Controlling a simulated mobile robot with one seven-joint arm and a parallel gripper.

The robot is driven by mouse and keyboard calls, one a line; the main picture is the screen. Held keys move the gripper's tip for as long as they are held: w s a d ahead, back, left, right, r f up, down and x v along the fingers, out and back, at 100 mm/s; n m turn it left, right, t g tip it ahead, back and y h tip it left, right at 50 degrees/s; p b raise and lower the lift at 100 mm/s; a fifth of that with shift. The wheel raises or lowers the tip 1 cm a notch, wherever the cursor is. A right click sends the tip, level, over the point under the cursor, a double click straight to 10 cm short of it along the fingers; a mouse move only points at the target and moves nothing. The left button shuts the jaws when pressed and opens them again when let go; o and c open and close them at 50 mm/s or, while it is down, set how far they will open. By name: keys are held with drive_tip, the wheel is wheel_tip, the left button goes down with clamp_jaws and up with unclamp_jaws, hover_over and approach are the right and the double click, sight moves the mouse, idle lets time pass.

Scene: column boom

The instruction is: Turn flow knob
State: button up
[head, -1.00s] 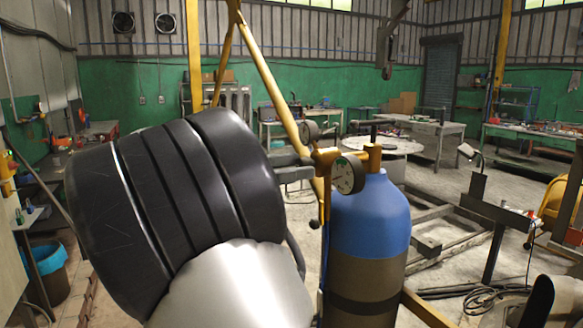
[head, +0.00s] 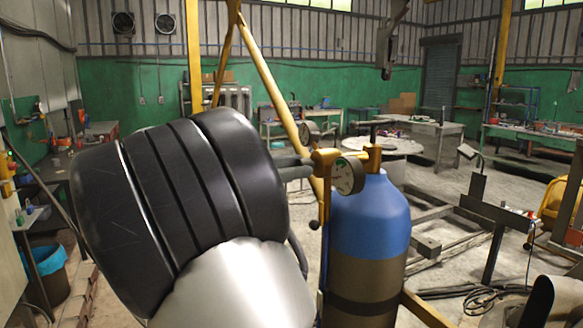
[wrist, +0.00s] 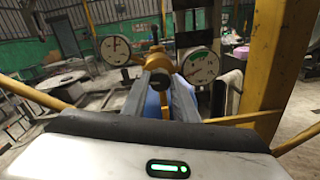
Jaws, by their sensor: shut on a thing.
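The gas cylinder (head: 368,225) stands upright right of centre in the head view, with a blue top and a brown body. A brass regulator (head: 328,160) with round gauges (head: 347,176) sits at its top. In the wrist view two gauges, left (wrist: 116,51) and right (wrist: 201,66), flank the brass part. My gripper (wrist: 160,76) is shut on the brass knob (wrist: 158,62) between its grey fingers. The knob's turned angle cannot be told. In the head view my arm hides most of the gripper.
A yellow post (wrist: 275,65) rises close on the right in the wrist view. A yellow sloping bar (head: 268,80) stands behind the cylinder. A metal frame (head: 440,225) lies on the floor to the right. Workbenches (head: 436,135) stand farther back, with open floor between.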

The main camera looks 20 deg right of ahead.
drive_tip(key=shift+s+f+m+b, duration=0.1)
drive_tip(key=shift+m+b, duration=3.1)
drive_tip(key=shift+m, duration=3.4)
drive_tip(key=o, duration=1.1)
drive_tip(key=shift+c, duration=0.2)
drive_tip(key=shift+a, duration=0.1)
drive_tip(key=a+p, duration=0.1)
drive_tip(key=a, duration=1.6)
drive_tip(key=shift+s+a+r, duration=0.15)
drive_tip(key=shift+s+r, duration=0.1)
drive_tip(key=shift+r, duration=0.05)
